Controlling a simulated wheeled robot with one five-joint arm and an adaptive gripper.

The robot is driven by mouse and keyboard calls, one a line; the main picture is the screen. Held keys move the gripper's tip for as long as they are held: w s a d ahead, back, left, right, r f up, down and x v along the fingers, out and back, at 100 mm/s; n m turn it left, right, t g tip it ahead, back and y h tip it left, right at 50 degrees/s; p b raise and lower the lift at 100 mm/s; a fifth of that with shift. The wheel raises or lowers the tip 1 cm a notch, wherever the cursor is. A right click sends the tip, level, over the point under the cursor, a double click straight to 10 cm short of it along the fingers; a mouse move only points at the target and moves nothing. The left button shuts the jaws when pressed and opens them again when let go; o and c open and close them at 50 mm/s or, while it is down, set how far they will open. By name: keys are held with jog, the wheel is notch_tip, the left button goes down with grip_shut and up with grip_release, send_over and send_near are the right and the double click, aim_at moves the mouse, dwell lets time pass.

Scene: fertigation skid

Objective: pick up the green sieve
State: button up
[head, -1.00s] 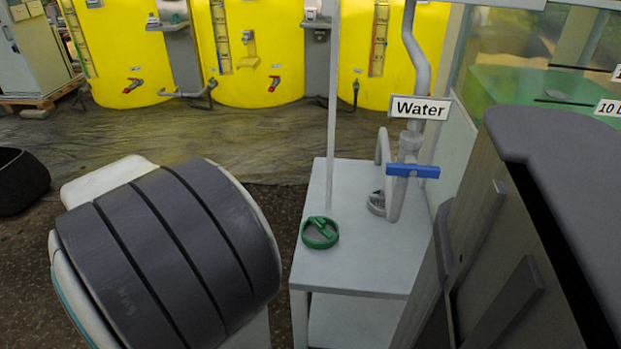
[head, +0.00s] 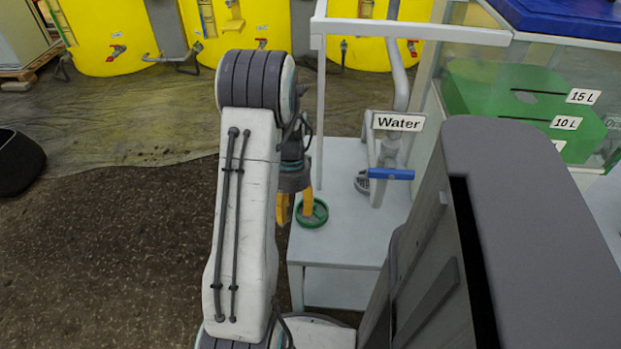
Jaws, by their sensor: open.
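The green sieve (head: 313,221), a round green ring, lies on the left front part of the light grey stand (head: 345,241). My gripper (head: 296,212) has yellow fingers and points down at the sieve's left side. One finger shows over the sieve's ring and the other just left of it, past the stand's edge. The fingers are apart with nothing seen held between them. My arm hides part of the gripper, and a finger covers part of the sieve. I cannot tell whether the fingers touch it.
A water pipe with a blue valve handle (head: 391,174) and a "Water" sign (head: 398,122) rises at the stand's back right. A grey drain (head: 362,182) sits below it. A thin white post (head: 320,110) stands close behind the sieve. Yellow tanks (head: 236,25) are farther back.

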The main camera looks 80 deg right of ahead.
jog(key=s+d+m, duration=0.1)
jog(key=d+m, duration=0.1)
jog(key=m, duration=0.3)
jog(key=s+d+m+h, duration=0.1)
jog(key=d+m, duration=0.2)
jog(key=m, duration=0.2)
jog(key=s+d+m+h, duration=0.1)
jog(key=d+m, duration=0.2)
jog(key=m, duration=0.2)
jog(key=shift+s+d+f+m+p, duration=0.15)
jog(key=shift+s+f+m+p, duration=0.15)
jog(key=shift+p, duration=0.1)
jog(key=shift+f+b, duration=0.55)
jog(key=shift+f, duration=3.05)
jog(key=shift+c, duration=0.5)
grip_shut()
